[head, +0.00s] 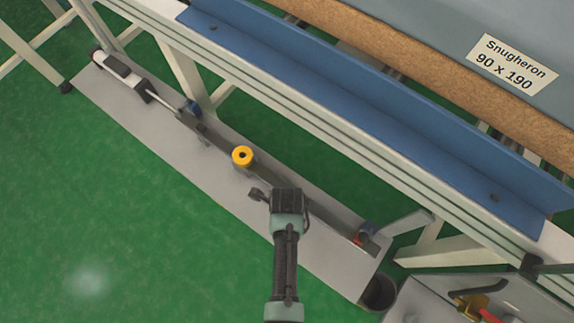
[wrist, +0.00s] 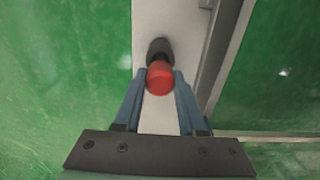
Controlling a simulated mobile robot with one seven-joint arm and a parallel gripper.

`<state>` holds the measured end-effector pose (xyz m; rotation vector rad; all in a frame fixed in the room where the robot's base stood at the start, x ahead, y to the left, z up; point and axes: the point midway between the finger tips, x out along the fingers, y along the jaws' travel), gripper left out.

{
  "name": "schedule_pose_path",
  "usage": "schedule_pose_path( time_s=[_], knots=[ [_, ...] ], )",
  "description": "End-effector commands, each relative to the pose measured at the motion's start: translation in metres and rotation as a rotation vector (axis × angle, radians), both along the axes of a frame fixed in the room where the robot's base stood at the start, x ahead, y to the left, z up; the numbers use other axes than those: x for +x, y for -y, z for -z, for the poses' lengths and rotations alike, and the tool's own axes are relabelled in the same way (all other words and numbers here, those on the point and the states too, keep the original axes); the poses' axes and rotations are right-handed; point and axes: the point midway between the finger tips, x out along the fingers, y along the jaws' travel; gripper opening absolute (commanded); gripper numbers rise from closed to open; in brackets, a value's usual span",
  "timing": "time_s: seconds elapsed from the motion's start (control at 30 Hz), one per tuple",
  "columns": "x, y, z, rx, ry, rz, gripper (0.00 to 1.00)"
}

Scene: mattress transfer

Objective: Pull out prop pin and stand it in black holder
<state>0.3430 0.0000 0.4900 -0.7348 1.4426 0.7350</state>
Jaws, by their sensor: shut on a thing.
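The prop pin's red head (wrist: 160,78) sits between the fingers of my gripper (wrist: 160,84) in the wrist view, with a dark round part just beyond it. My gripper is shut on it. In the head view my gripper (head: 287,196) is over the grey floor plate (head: 325,256), right of the yellow ring (head: 242,156), and hides the pin. I cannot tell whether the pin is still seated. A black cup, apparently the black holder (head: 379,291), stands at the plate's lower right end. Its inside is dark.
A blue rail (head: 360,90) on a white frame runs along the plate's upper side, below a mattress labelled Snugheron (head: 512,60). A cylinder with a rod (head: 125,72) lies at upper left. A grey box (head: 455,300) stands at lower right. Green floor is clear at left.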

Motion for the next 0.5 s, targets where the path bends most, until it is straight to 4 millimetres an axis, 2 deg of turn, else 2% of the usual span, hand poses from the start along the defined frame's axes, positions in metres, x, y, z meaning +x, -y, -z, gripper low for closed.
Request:
schedule_pose_path(
  time_s=[0.5],
  knots=[
    [0.001, 0.000, 0.014, -0.001, 0.001, 0.000, 0.00]
  ],
)
